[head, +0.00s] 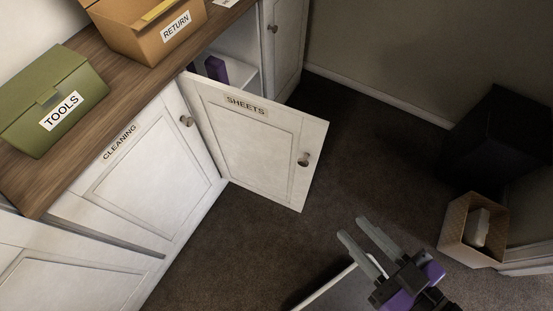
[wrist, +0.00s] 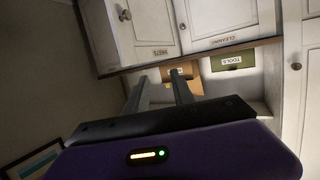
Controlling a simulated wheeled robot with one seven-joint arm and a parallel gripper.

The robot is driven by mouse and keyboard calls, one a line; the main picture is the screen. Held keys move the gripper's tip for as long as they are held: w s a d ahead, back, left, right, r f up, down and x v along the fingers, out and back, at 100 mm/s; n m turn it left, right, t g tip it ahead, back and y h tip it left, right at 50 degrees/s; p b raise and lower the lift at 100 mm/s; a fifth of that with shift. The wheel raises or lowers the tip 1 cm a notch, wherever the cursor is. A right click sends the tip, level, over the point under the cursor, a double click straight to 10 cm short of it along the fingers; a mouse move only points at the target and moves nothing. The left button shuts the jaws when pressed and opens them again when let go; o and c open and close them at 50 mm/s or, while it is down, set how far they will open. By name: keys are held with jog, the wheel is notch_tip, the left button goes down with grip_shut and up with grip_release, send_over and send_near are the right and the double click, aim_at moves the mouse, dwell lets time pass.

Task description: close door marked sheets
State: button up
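The white door marked SHEETS (head: 255,145) stands swung out from the cabinet, with its shelf opening partly visible behind it. Its round knob (head: 304,159) is near the free edge, on the right. The door also shows in the upside-down wrist view (wrist: 148,25), with its knob (wrist: 125,15). My gripper (head: 353,229) is in front of the door, below and right of its free edge in the head view, apart from it. Its two fingers are spread with nothing between them, as the wrist view (wrist: 157,80) also shows.
The CLEANING door (head: 150,175) beside it is shut. A green TOOLS box (head: 55,100) and a cardboard RETURN box (head: 150,30) stand on the wooden counter. A black box (head: 500,135) and an open carton (head: 462,235) stand at right. Dark carpet is clear around the door.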

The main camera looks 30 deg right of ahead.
jog(key=shift+t+y, duration=0.4)
jog(key=shift+t, duration=0.4)
jog(key=w+a, duration=0.1)
jog(key=w+f+b, duration=0.1)
jog(key=w, duration=0.1)
jog(key=w+a+b, duration=0.1)
jog(key=shift+w+a+f, duration=0.2)
jog(key=shift+w+a, duration=0.15)
jog(key=shift+w, duration=0.05)
grip_shut()
jog(key=w+a+f+n+g+b, duration=0.25)
jog(key=w+a+f+n, duration=0.35)
jog(key=f, duration=0.5)
jog(key=w+a+f+n+g+b, duration=0.1)
jog(key=w+a+f+n+b, duration=0.25)
jog(key=w+a+f, duration=0.55)
jog(key=m+g+h+b, duration=0.2)
jog(key=m+g+h, duration=0.15)
jog(key=h, duration=1.25)
send_near(311, 150)
jog(key=x, duration=0.7)
